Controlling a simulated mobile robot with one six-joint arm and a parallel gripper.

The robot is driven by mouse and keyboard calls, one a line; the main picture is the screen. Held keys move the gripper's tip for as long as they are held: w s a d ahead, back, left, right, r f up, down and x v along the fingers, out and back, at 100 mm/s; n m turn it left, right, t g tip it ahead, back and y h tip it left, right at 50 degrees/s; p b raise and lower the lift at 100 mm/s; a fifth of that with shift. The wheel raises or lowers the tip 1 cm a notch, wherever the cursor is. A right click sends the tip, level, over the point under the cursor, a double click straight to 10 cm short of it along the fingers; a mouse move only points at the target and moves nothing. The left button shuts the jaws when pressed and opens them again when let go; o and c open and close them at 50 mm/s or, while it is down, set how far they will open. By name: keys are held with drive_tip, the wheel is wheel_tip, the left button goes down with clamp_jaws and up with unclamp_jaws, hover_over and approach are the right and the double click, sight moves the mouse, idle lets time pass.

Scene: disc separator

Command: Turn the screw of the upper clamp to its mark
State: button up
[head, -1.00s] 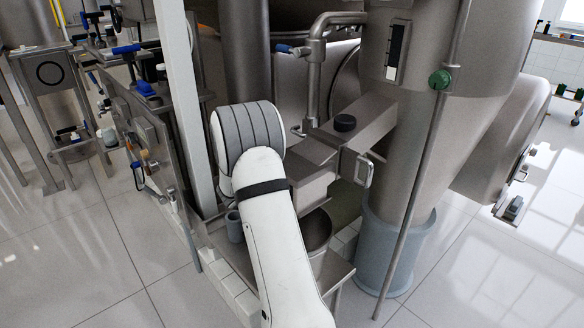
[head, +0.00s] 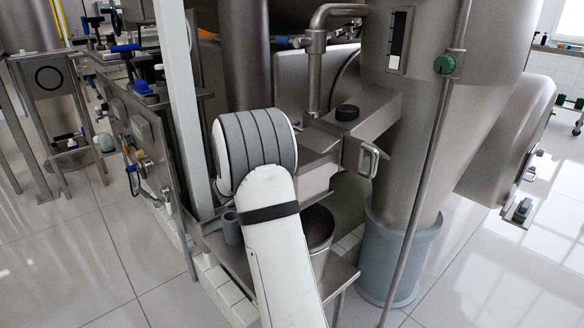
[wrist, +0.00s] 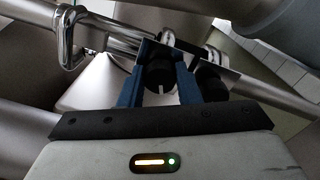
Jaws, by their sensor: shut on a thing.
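My gripper (wrist: 160,66) shows in the wrist view with two blue fingers, one on each side of a dark round knob (wrist: 157,75). It is shut on this knob, which appears to be a clamp screw. A pale line shows on or just below the knob. A second dark knob (wrist: 211,83) sits just right of the right finger, outside the grip. Which clamp is the upper one, and where its mark is, I cannot tell. In the head view my gripper and the held knob are hidden.
In the wrist view a shiny bent handle (wrist: 73,38) and metal pipes lie close around the fingers. In the head view a steel box arm with a black cap (head: 347,113) and a handle (head: 369,159) stands beside a grey-footed column (head: 392,270).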

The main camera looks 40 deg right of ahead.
drive_tip(key=m, duration=0.4)
drive_tip(key=shift+f+m, duration=0.1)
drive_tip(key=shift+m, duration=0.3)
idle(0.4)
drive_tip(key=o, duration=1)
drive_tip(key=a+p, duration=0.1)
drive_tip(key=a, duration=0.4)
drive_tip(key=a+p, duration=0.1)
drive_tip(key=a, duration=0.1)
drive_tip(key=shift+s+a+p, duration=0.3)
drive_tip(key=shift+a, duration=0.1)
